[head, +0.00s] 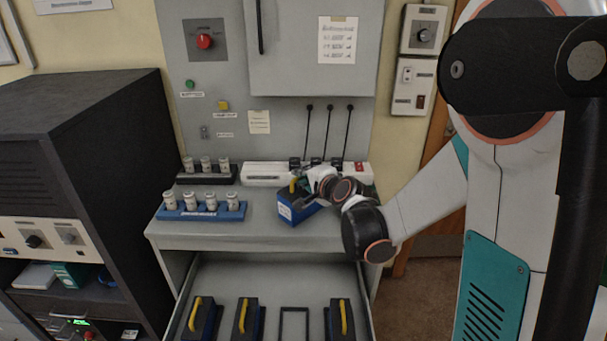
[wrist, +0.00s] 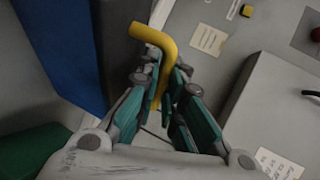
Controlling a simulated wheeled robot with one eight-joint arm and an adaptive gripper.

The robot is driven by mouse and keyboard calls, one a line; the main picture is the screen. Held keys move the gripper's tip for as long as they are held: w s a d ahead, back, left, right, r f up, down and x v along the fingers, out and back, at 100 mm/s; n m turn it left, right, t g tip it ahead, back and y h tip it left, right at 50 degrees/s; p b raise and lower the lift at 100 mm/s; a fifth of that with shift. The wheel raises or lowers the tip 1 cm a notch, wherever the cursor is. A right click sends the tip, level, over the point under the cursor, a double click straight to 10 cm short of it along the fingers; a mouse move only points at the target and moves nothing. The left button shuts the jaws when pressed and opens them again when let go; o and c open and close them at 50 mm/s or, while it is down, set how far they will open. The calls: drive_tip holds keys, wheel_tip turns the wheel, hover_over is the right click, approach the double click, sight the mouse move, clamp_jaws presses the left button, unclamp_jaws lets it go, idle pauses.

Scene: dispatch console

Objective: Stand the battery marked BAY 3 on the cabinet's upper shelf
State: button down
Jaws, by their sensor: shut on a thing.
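My gripper (head: 305,184) is shut on the yellow handle (wrist: 154,36) of a blue battery (head: 293,212) with a dark top. The battery is at the right part of the grey worktop; I cannot tell whether it touches the surface. It has a pale label on its front, too small to read, so BAY 3 cannot be confirmed. In the wrist view the teal fingers are on either side of the handle and the battery's blue side (wrist: 62,45) shows at left. A grey wall cabinet (head: 290,60) hangs above with its door seemingly shut; no shelf inside shows.
An open drawer (head: 268,272) below holds three dark batteries with yellow handles and an empty frame (head: 294,322). A blue rack (head: 202,212) of pale cylinders and a power strip (head: 265,173) are on the worktop. A dark console (head: 85,130) stands at left.

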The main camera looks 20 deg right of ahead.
drive_tip(key=c, duration=2.1)
unclamp_jaws()
drive_tip(key=shift+f, duration=0.15)
drive_tip(key=o, duration=0.4)
drive_tip(key=shift+r, duration=0.25)
drive_tip(key=p+v, duration=0.3)
drive_tip(key=v, duration=0.9)
